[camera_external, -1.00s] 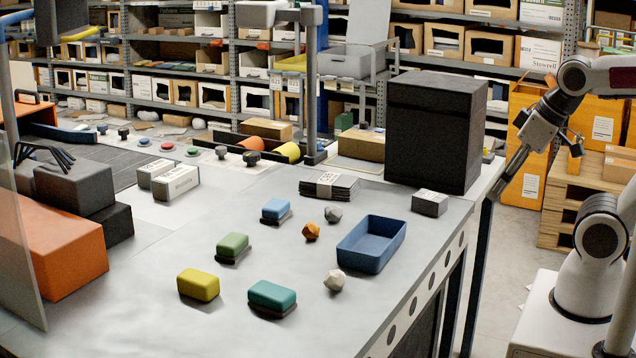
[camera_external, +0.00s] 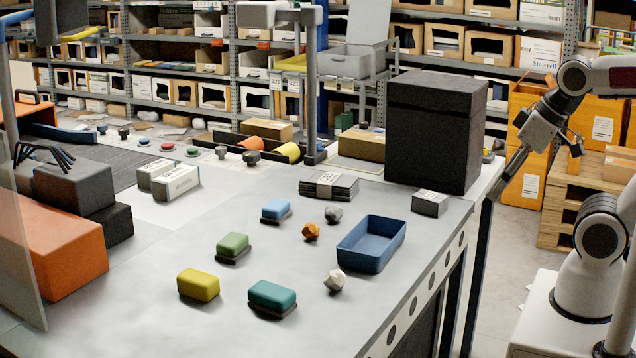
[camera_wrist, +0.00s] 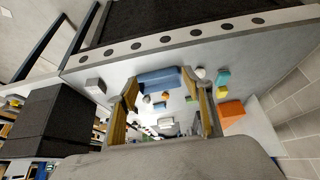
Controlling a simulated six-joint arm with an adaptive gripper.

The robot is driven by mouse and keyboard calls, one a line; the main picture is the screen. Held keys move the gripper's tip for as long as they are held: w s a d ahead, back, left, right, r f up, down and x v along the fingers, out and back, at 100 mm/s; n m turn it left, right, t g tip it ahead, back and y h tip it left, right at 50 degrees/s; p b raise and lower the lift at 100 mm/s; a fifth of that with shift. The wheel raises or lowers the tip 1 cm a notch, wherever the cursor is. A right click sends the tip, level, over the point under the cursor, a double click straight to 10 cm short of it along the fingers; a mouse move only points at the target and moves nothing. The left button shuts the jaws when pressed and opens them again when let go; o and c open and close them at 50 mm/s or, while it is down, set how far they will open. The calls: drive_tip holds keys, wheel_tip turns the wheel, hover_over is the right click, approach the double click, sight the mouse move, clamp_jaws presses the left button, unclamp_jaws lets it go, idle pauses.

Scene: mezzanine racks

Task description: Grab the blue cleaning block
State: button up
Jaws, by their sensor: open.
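The blue cleaning block (camera_external: 276,208) lies on the grey table with a dark underside, left of a grey stone and an orange stone. Green (camera_external: 232,245), yellow (camera_external: 198,284) and teal (camera_external: 272,296) blocks lie nearer the camera. My gripper (camera_external: 544,164) is open and empty, beyond the table's right edge and far from the blue block. In the wrist view my gripper's fingers (camera_wrist: 168,102) stand apart, with table objects small between and beyond them. The blue block is too small there to tell surely.
A blue tray (camera_external: 371,244) sits right of the blocks, among an orange stone (camera_external: 311,231), a grey stone (camera_external: 333,214) and a white stone (camera_external: 334,280). A tall black box (camera_external: 435,132) and small grey box (camera_external: 429,203) stand at the table's right end.

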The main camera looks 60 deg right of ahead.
drive_tip(key=shift+o, duration=0.4)
drive_tip(key=o, duration=0.6)
drive_tip(key=shift+o, duration=0.2)
drive_tip(key=shift+w, duration=0.1)
drive_tip(key=w+d+r+t+h, duration=0.1)
drive_tip(key=w+d, duration=0.2)
drive_tip(key=w, duration=0.8)
drive_tip(key=w+d+r+t, duration=0.1)
drive_tip(key=w+d+t, duration=0.1)
drive_tip(key=w, duration=0.8)
drive_tip(key=w+d+r+t+h, duration=0.1)
drive_tip(key=w+d, duration=0.2)
drive_tip(key=w, duration=0.8)
drive_tip(key=w+f+t+y, duration=0.1)
drive_tip(key=w+f+t, duration=0.1)
drive_tip(key=w+f, duration=0.6)
drive_tip(key=w+d+f+n+t+y, duration=0.1)
drive_tip(key=w+f, duration=0.6)
drive_tip(key=w, duration=0.8)
drive_tip(key=shift+d+f+t+y, duration=0.3)
drive_tip(key=shift+f+t+y, duration=0.1)
drive_tip(key=shift+y, duration=0.4)
